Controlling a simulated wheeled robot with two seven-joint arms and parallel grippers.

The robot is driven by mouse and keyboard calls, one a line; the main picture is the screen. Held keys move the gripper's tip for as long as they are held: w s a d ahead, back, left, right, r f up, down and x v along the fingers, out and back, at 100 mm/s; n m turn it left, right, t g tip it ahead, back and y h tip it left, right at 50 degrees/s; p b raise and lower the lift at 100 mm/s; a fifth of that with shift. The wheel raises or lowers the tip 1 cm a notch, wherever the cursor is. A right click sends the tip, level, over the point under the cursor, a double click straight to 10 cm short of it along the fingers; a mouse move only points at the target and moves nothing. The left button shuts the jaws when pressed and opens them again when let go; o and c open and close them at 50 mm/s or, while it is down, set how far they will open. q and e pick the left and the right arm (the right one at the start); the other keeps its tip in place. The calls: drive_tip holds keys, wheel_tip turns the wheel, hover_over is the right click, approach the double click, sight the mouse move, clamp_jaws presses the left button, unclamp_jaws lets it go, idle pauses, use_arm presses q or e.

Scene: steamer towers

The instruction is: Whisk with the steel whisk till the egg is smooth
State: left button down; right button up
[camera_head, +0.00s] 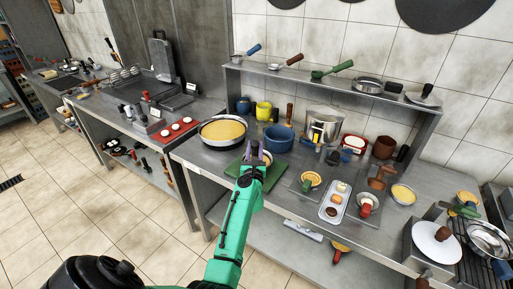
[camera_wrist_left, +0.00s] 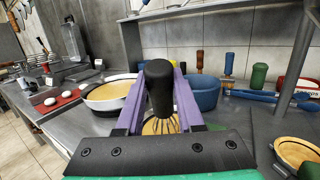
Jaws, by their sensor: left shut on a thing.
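My left gripper (camera_head: 257,157), with purple fingers, is shut on the whisk's black handle (camera_wrist_left: 158,85). In the left wrist view the handle stands upright between the fingers (camera_wrist_left: 158,105). The whisk's wires (camera_wrist_left: 160,127) reach down in front of a yellow-tan round surface, which looks like the egg in its bowl (camera_wrist_left: 148,126). The fingers and wires cover much of it, so I cannot tell how smooth it is. In the head view this spot is over a green board (camera_head: 274,177), mostly behind my gripper. My right gripper is not in view.
A wide pan of yellow liquid (camera_head: 222,131) stands to the left and a blue pot (camera_head: 278,137) just behind. A tray of small foods (camera_head: 335,203) and several small pans crowd the right. A shelf (camera_head: 330,86) runs above the counter's back.

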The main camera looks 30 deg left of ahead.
use_arm(q)
drive_tip(key=shift+d+r, duration=0.2)
idle(0.3)
